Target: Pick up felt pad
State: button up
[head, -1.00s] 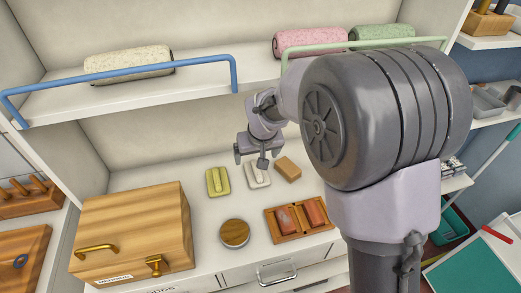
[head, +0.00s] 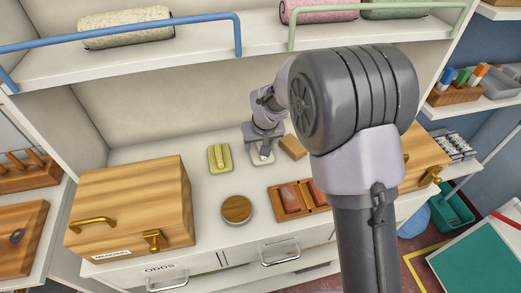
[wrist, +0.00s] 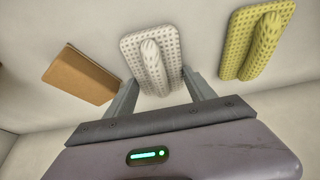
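A white dotted pad with a raised ridge grip (wrist: 150,52) lies on the shelf surface, and it is the likely felt pad. It also shows in the head view (head: 262,158), partly hidden by my gripper. My gripper (wrist: 162,88) is open, with its fingers apart near the left and right sides of the white pad's near end. Nothing is held. I cannot tell if the fingers touch the pad. In the head view my gripper (head: 264,146) is low over the pad.
A yellow-green pad (head: 220,158) lies left of the white one, a tan block (head: 292,147) right. Nearer are a round wooden lid (head: 237,209), a wooden tray with reddish blocks (head: 283,210) and a wooden box (head: 130,210). A shelf with rails runs above.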

aim_at(265, 163)
jog(key=c, duration=0.4)
jog(key=shift+o, duration=0.2)
jog(key=shift+r, duration=0.1)
jog(key=shift+r+p, duration=0.3)
jog(key=s, duration=0.2)
jog(key=s+d+r+p, duration=0.1)
jog(key=s, duration=0.2)
jog(key=s+d+p, duration=0.1)
jog(key=s, duration=0.1)
jog(key=shift+s+d+r, duration=0.15)
jog(key=shift+s+r, duration=0.05)
jog(key=shift+s, duration=0.2)
notch_tip(265, 163, up, 13)
jog(key=p, duration=0.4)
jog(key=shift+f, duration=0.1)
